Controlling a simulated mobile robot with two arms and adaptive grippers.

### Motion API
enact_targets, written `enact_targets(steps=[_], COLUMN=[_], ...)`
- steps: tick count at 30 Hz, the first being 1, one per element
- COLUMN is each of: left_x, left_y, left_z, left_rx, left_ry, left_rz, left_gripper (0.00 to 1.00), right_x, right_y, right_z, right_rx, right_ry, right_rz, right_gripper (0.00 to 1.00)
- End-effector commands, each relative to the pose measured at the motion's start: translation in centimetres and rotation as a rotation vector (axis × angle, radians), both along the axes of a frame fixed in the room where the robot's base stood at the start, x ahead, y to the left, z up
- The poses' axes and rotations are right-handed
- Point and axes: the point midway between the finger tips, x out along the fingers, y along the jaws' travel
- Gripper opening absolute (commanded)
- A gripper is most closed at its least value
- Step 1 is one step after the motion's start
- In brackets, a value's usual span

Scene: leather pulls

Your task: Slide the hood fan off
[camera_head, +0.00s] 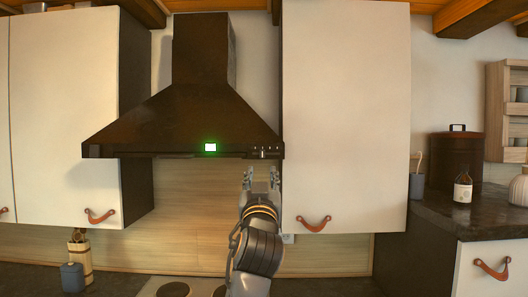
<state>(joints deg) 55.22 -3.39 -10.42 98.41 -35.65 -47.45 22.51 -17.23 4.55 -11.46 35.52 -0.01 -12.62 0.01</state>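The dark brown range hood (180,115) hangs on the wall between two white cabinets. A small lit display (210,147) glows green-white on its front edge. A row of small controls (266,151) sits near the right end of that edge, with one lighter piece hanging slightly lower. My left gripper (261,175) is just below these controls, pointing up, with its fingers apart and nothing between them. A small gap shows between the fingertips and the hood's edge; depth is hard to tell. My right gripper is not in view.
A white cabinet (345,115) with a leather pull (314,223) is close to the right of my gripper. Another cabinet (65,115) is at left. A cooktop (175,290) lies below. The right counter (430,215) holds a dark canister (455,160) and a bottle (463,188).

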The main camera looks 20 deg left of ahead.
Motion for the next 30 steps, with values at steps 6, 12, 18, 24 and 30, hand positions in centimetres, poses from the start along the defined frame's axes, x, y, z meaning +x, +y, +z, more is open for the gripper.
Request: enact_targets(steps=[6,12,18,24,30], left_x=[4.4,7.1,8.3,8.5,8.4], left_y=[1.3,2.1,2.4,2.5,2.5], left_z=[2.4,3.3,3.6,3.5,3.5], left_rx=[0.001,0.0,0.0,0.0,0.0], left_ry=[0.004,0.004,0.003,0.001,0.001], left_rz=[0.002,0.002,0.0,-0.001,-0.001], left_gripper=[0.37,0.37,0.37,0.37,0.18], right_x=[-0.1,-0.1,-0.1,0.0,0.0], right_y=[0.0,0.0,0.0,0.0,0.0], right_z=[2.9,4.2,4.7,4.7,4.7], right_rx=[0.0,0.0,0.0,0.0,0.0], right_ry=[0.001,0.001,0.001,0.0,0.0], right_rz=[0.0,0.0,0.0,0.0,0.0], right_gripper=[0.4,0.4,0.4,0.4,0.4])
